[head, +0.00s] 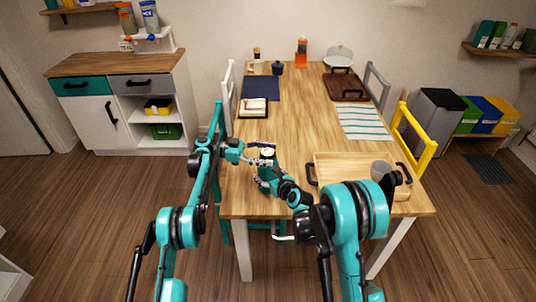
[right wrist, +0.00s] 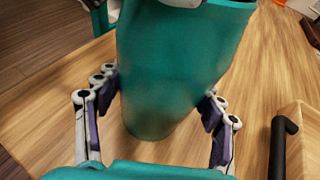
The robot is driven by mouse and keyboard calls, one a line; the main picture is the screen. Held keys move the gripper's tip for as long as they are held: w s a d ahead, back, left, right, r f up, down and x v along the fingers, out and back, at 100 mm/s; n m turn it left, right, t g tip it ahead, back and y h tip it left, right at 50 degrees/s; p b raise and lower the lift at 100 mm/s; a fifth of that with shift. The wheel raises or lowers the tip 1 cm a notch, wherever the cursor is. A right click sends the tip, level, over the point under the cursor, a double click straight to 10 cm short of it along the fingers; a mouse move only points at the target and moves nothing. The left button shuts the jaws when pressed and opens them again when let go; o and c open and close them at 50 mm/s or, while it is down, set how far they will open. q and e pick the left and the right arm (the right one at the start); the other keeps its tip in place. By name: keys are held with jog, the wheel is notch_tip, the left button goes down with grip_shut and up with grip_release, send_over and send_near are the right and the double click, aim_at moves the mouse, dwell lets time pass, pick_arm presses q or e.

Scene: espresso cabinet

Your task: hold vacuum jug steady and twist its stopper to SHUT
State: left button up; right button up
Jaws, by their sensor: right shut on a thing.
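The vacuum jug (right wrist: 170,70) is a teal, rounded body standing on the table between the fingers of my right gripper (right wrist: 168,115) in the right wrist view. The right gripper is shut on its sides. In the head view the jug (head: 266,171) is near the table's front left, with a pale stopper (head: 267,153) on top. My left gripper (head: 262,152) comes in from the left at stopper height, its fingers spread to either side of the jug's top. Any contact with the stopper is too small to tell. The stopper's markings cannot be read.
A wooden tray (head: 330,160) with dark handles lies right of the jug, holding a dark grey cup (head: 380,170). A napkin holder (head: 254,108), a dark blue mat (head: 261,88) and a striped cloth (head: 365,122) lie farther back. The table's middle is clear.

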aim_at(268, 152)
pick_arm(q)
notch_tip(268, 152, up, 10)
dwell(0.6)
jog(key=s+a+f+n+t, duration=0.2)
jog(key=a+f+n+t, duration=0.3)
jog(key=a+f, duration=0.55)
jog(key=shift+m+t, duration=0.5)
jog(key=shift+t, duration=0.1)
jog(key=d, duration=0.3)
jog(key=w+d+r, duration=0.1)
jog(key=d, duration=0.3)
jog(key=w+d, duration=0.1)
jog(key=d, duration=0.2)
jog(key=shift+d+r, duration=0.15)
jog(key=shift+d, duration=0.1)
jog(key=shift+c, duration=0.2)
